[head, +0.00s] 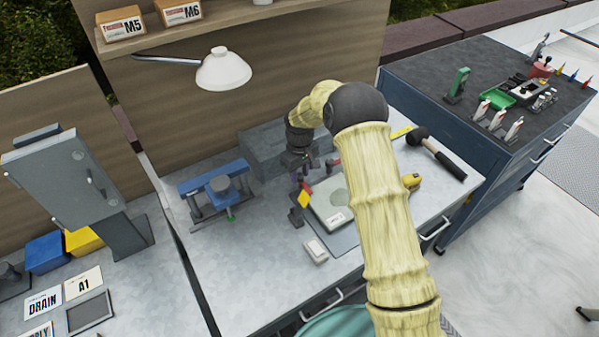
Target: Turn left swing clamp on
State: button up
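A pale block-like workpiece with a round grey top and a label (330,214) lies on a grey mat (346,240) on the workbench. At its left edge stands a small dark clamp (296,216) with a yellow piece and a red piece near its top; it looks like the left swing clamp. Whether its arm lies over the workpiece is too small to tell. My gripper (298,172) points down just above and behind this clamp. Its fingers are small and dark, so I cannot tell their opening or any contact. My arm hides the right part of the workpiece.
A blue vise (222,190) stands left on the bench. A small white block (316,252) lies in front of the mat. A black mallet (440,155) lies right. A lamp (223,70) hangs above. A blue tool cabinet (470,125) stands right; a grey box (75,180) stands left.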

aim_at(301, 175)
jog(key=shift+o, duration=1.1)
jog(key=shift+r, duration=0.15)
notch_tip(301, 175, up, 17)
jog(key=b, duration=0.2)
jog(key=shift+d+r, duration=0.1)
